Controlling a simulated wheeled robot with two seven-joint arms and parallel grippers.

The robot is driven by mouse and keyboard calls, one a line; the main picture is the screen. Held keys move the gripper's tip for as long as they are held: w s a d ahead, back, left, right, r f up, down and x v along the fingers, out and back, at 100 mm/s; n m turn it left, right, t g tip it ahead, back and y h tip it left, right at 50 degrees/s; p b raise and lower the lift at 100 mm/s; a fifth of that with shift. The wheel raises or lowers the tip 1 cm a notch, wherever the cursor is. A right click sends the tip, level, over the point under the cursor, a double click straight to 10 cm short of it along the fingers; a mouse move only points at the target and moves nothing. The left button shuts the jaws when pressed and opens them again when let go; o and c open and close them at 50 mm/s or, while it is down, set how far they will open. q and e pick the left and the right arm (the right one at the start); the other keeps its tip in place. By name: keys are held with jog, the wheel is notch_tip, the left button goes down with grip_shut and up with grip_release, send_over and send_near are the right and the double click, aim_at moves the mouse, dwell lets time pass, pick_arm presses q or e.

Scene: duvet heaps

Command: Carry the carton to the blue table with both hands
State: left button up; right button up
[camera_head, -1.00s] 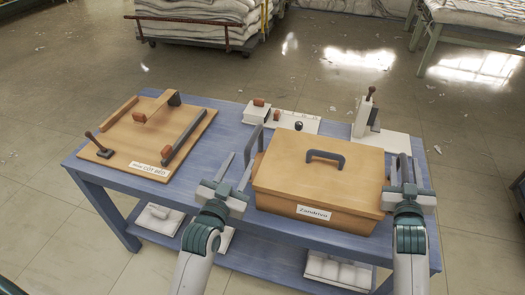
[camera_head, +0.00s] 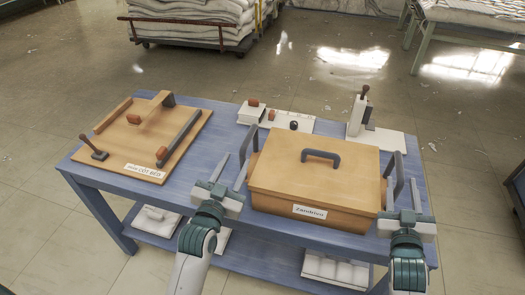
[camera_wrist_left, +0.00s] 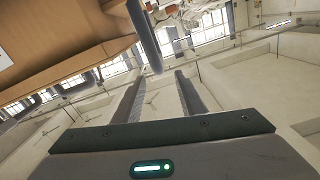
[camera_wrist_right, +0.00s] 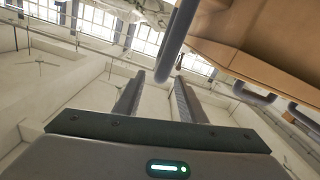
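The carton (camera_head: 314,176) is a tan lidded box with a dark handle on top and a label on its front. It is over the right half of the blue table (camera_head: 218,163); whether it touches the top I cannot tell. My left gripper (camera_head: 231,176) is at its left side, fingers apart, with a grey side handle (camera_wrist_left: 146,38) beyond the fingertips in the left wrist view. My right gripper (camera_head: 405,190) is at its right side, fingers apart, with the other side handle (camera_wrist_right: 178,40) beyond its fingertips. Neither gripper visibly holds anything.
A wooden board (camera_head: 143,138) with bars and a lever lies on the table's left. A small white block set (camera_head: 275,119) and a white fixture (camera_head: 375,130) stand behind the carton. White items lie on the lower shelf. A cart of folded duvets (camera_head: 193,22) stands behind.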

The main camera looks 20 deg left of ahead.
jog(key=shift+s, duration=1.65)
